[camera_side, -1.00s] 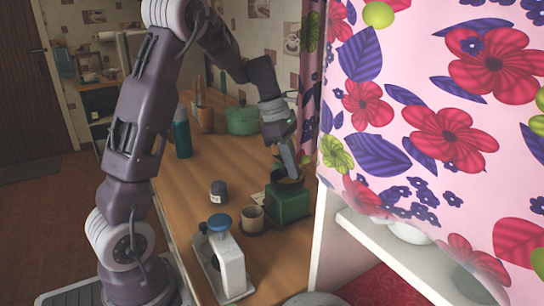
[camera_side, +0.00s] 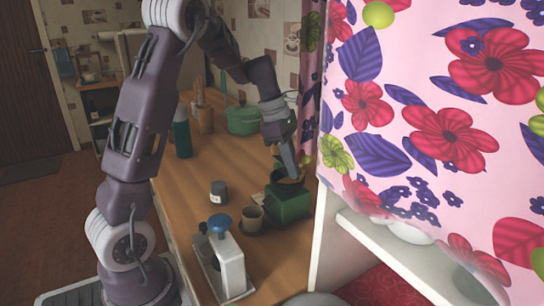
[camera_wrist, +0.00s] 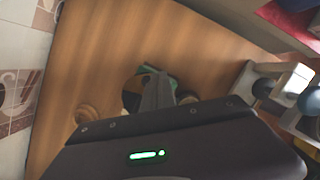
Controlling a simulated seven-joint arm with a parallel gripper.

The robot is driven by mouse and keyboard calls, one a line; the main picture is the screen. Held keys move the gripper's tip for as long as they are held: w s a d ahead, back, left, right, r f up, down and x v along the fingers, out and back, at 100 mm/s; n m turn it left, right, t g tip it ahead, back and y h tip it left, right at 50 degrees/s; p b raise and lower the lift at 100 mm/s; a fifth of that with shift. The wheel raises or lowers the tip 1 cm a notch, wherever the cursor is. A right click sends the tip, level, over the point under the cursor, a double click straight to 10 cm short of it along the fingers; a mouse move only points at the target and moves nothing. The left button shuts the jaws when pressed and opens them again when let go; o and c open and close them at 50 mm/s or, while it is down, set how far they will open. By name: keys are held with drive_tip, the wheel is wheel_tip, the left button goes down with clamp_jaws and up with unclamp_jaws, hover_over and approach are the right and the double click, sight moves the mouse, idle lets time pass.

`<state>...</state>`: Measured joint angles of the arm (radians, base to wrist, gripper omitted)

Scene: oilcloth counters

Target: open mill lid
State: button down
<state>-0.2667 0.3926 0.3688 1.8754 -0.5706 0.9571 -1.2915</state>
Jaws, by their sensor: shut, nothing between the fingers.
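The mill is a green box (camera_side: 288,203) on the wooden counter, close to the floral curtain. Its top shows a brownish, rounded part, partly hidden by my fingers, and I cannot tell how far the lid is open. In the wrist view a green edge of the mill (camera_wrist: 148,70) and a dark and brown round top show behind my fingers. My gripper (camera_side: 293,178) is shut and empty, pointing down with its tips at the mill's top. I cannot tell whether they touch it. The gripper also shows in the wrist view (camera_wrist: 158,82).
A small cup (camera_side: 252,217) stands just left of the mill, and a dark jar (camera_side: 218,193) is farther left. A white device with a blue knob (camera_side: 220,223) stands in front. A green pot (camera_side: 242,120) and a bottle (camera_side: 182,138) are behind. The curtain (camera_side: 420,110) hangs at right.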

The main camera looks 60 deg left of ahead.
sight(285, 178)
idle(0.5)
drive_tip(key=shift+w+a, duration=0.55)
drive_tip(key=shift+r, duration=0.1)
drive_tip(key=v, duration=0.7)
drive_tip(key=s+a+f+m+g+h, duration=0.1)
drive_tip(key=s+a+f+m, duration=0.15)
drive_tip(key=s+m, duration=1.35)
drive_tip(key=s+d+r+m, duration=0.1)
drive_tip(key=d, duration=0.3)
drive_tip(key=s+d+r+m+y, duration=0.1)
drive_tip(key=s+d+m, duration=0.1)
drive_tip(key=d, duration=0.2)
drive_tip(key=s+d+r+m+t+y, duration=0.1)
drive_tip(key=d+m, duration=0.1)
drive_tip(key=d, duration=0.2)
drive_tip(key=shift+s+d, duration=0.25)
drive_tip(key=s+d+m+t+y, duration=0.1)
drive_tip(key=s+d+m+t, duration=0.2)
drive_tip(key=d, duration=0.4)
drive_tip(key=shift+s+d+r+m+y, duration=0.15)
drive_tip(key=shift+s+d+m+y, duration=0.2)
drive_tip(key=shift+m, duration=0.55)
